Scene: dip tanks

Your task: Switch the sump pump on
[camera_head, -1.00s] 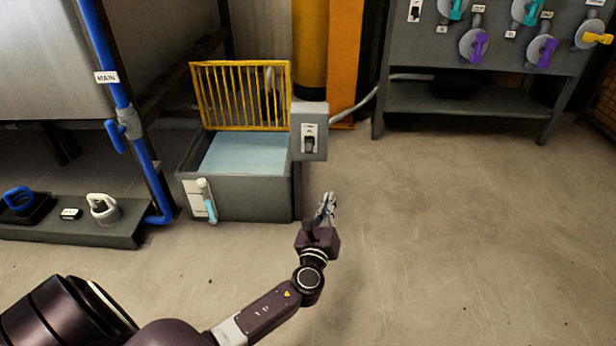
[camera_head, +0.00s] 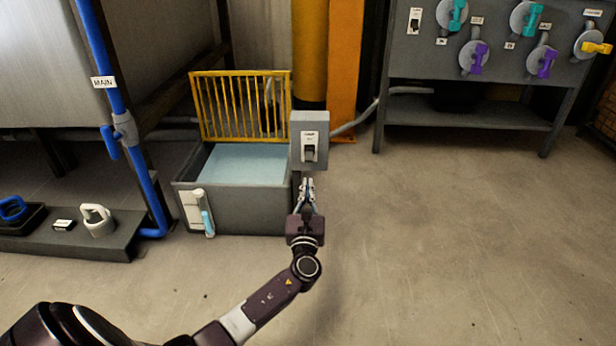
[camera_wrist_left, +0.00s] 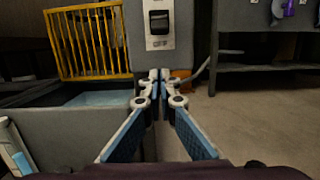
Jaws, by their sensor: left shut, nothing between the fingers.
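The sump pump switch (camera_head: 309,153) is a dark rocker on a white plate, on the front of a grey box (camera_head: 309,120) at the right front corner of the sump. My left gripper (camera_head: 307,181) is shut and empty. It points at the box from just below the switch, and the fingertips (camera_wrist_left: 158,76) appear apart from the rocker. The sump (camera_head: 250,208) is a grey tank with pale blue liquid. My right gripper is not in view.
A yellow grate (camera_head: 240,105) stands raised behind the sump. A level tube (camera_head: 206,213) is on its front. A blue pipe (camera_head: 146,182) and a low shelf (camera_head: 90,246) are at left. A valve panel (camera_head: 500,55) is at back right. The floor at right is clear.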

